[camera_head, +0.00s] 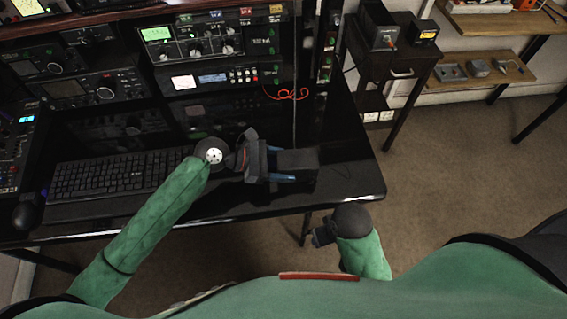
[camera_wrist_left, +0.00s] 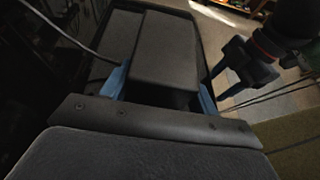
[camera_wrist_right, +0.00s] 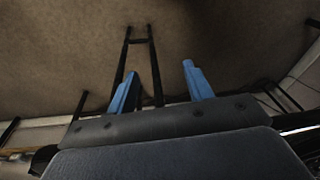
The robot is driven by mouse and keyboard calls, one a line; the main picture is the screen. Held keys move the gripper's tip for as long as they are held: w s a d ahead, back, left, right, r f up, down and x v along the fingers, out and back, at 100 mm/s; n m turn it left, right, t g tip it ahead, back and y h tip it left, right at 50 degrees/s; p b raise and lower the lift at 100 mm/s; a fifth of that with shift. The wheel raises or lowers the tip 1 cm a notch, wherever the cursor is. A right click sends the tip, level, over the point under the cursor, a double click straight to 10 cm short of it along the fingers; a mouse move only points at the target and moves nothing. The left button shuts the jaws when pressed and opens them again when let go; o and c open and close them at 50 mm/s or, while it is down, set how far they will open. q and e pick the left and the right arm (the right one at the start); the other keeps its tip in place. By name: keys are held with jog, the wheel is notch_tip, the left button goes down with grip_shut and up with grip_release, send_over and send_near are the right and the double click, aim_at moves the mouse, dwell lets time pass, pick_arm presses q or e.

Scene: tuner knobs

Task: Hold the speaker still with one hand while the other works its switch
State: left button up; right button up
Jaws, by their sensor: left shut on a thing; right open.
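The speaker (camera_head: 300,160), a dark box, stands on the black desk near its front right edge. My left gripper (camera_head: 282,163) comes at it from the left and is shut on it. In the left wrist view the speaker (camera_wrist_left: 165,55) fills the space between the two blue fingers (camera_wrist_left: 162,92). I cannot make out its switch. My right gripper (camera_head: 322,235) is in front of the desk edge, apart from the speaker. Its blue fingers (camera_wrist_right: 162,83) are spread and empty in the right wrist view.
A keyboard (camera_head: 115,176) lies on the desk to the left, with radio units (camera_head: 200,45) behind. A red cable (camera_head: 286,95) lies behind the speaker. A dark stand with devices (camera_head: 390,60) is at the back right. Open floor (camera_head: 450,160) lies right of the desk.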

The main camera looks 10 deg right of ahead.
jog(key=shift+s, duration=0.15)
